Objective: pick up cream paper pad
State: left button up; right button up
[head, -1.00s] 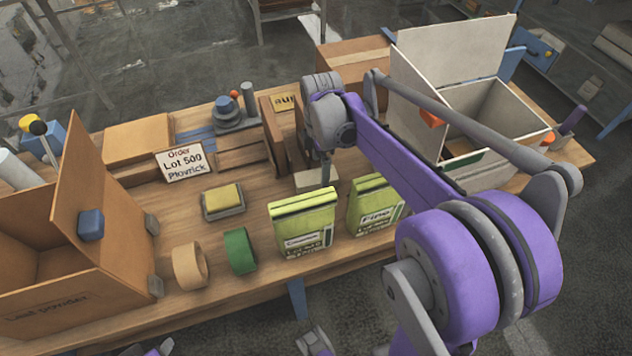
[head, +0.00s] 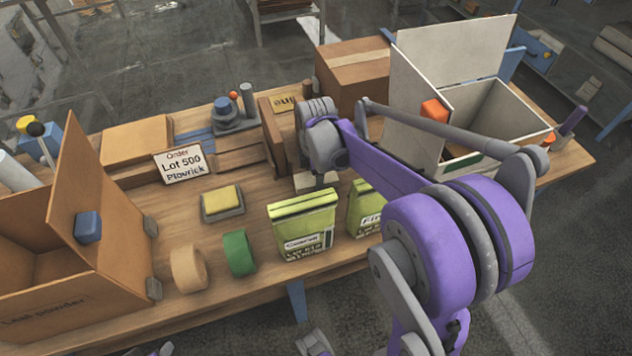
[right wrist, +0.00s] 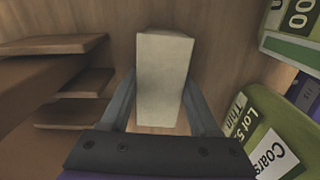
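The cream paper pad (right wrist: 163,82) is a pale block between the two fingers of my right gripper (right wrist: 162,95) in the right wrist view. The fingers lie along both its sides, and I cannot tell whether they press on it. In the head view the pad (head: 309,184) shows partly below the right gripper (head: 320,176), on the wooden table behind the green packets. The arm hides some of it. My left gripper is not clearly visible.
Two green powder packets (head: 303,222) stand just in front, one partly hidden by my arm. Wooden shelves (right wrist: 75,78) are close on the left in the wrist view. Tape rolls (head: 188,268), a yellow-topped block (head: 222,199) and an open white box (head: 445,75) stand around.

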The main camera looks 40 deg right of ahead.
jog(key=c, duration=0.7)
jog(key=shift+r, duration=0.15)
